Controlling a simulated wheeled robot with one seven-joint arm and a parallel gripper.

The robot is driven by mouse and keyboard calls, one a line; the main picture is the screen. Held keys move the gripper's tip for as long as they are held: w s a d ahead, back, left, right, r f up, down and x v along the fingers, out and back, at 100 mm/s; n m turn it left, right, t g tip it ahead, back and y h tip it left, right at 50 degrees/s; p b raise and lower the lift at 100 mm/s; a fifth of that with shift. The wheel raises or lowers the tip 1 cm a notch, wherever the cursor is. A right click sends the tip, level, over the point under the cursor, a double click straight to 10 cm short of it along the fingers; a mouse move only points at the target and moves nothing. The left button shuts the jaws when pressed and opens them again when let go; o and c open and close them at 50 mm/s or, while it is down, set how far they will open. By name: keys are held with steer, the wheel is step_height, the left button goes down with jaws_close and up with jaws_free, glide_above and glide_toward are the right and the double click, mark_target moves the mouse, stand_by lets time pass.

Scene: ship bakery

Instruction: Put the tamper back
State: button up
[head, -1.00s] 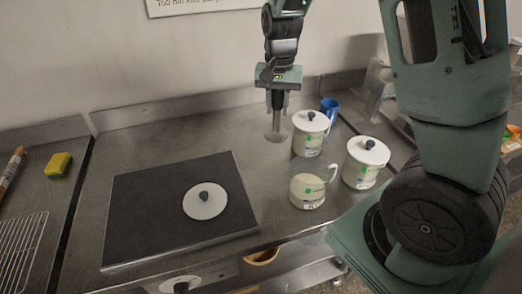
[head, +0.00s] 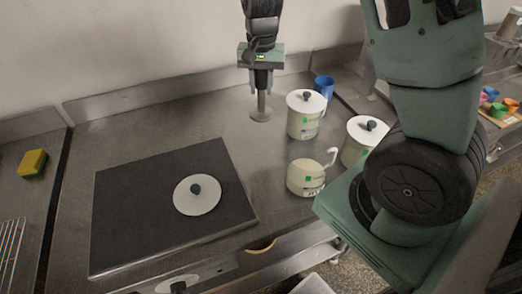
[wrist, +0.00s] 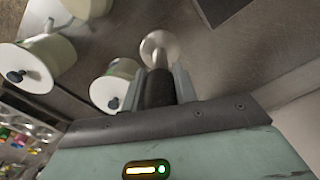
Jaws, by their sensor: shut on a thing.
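The tamper (head: 261,107) has a dark handle and a round metal foot. My gripper (head: 262,86) is shut on its handle and holds it upright, foot down, left of the back lidded mug. I cannot tell whether the foot touches the steel counter (head: 150,125). In the wrist view the tamper's foot (wrist: 159,46) shows beyond my gripper (wrist: 160,85), with the dark handle between the fingers.
Right of the tamper stand a lidded mug (head: 303,122), a blue cup (head: 324,85), an open mug (head: 304,178) and another lidded mug (head: 354,150). A dark board (head: 130,210) carries a white lid (head: 196,196). Counter left of the tamper is clear.

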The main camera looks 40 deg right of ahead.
mark_target(261, 111)
step_height(261, 111, down, 3)
steer(key=shift+f+b, duration=0.15)
steer(key=shift+b, duration=0.6)
step_height(261, 111, down, 10)
steer(key=p, duration=0.2)
steer(key=shift+f, duration=0.15)
steer(key=shift+f, duration=0.1)
steer(key=o, duration=1)
steer(key=shift+c, duration=0.2)
